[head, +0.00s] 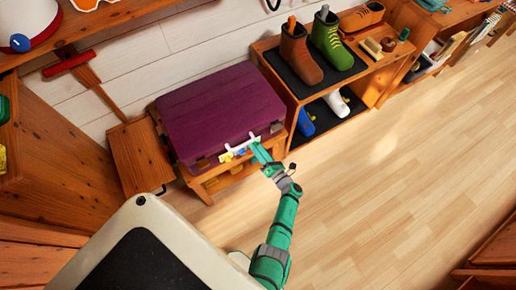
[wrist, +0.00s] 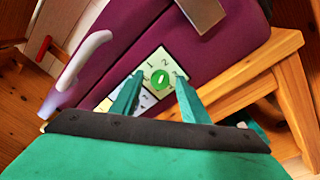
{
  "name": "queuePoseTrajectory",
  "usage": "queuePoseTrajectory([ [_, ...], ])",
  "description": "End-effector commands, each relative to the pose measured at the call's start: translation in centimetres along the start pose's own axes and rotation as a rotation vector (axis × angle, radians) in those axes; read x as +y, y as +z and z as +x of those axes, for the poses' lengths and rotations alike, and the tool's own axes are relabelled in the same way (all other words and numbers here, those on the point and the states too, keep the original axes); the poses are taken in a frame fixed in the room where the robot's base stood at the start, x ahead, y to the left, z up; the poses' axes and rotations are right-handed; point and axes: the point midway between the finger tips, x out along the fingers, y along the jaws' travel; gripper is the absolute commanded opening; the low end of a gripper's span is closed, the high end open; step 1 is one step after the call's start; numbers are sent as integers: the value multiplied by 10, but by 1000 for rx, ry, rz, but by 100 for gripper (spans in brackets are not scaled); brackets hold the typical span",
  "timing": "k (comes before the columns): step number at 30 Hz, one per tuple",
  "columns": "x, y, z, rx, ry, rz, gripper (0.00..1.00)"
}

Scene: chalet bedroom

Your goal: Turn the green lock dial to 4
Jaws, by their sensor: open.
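A purple suitcase (head: 215,110) lies on a low wooden bench, with a white handle (head: 241,143) on its front side; it also fills much of the wrist view (wrist: 130,35). In the wrist view a round green dial (wrist: 160,77) sits on a pale numbered plate (wrist: 149,63) on the suitcase front. The dial has a small white mark, but its setting is too small to read. My gripper (wrist: 159,80) is open, with one green finger on each side of the dial. Contact cannot be told. In the head view my gripper (head: 257,150) is at the suitcase front, right of the handle.
A wooden shoe rack (head: 283,77) with brown and green boots stands right of the suitcase. The bench's wooden frame (wrist: 270,50) is close to my gripper. The floor (head: 380,190) in front is clear.

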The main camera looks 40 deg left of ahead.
Motion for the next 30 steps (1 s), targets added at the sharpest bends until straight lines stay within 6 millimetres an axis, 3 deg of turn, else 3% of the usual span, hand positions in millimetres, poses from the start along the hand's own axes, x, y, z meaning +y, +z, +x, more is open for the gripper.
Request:
queuePoseTrajectory([
  [2,0,0,0,0,0,0,41],
  [7,0,0,0,0,0,0,3],
  [8,0,0,0,0,0,0,0],
  [20,0,0,0,-4,5,62,1],
  [30,0,0,0,-18,22,316,1],
])
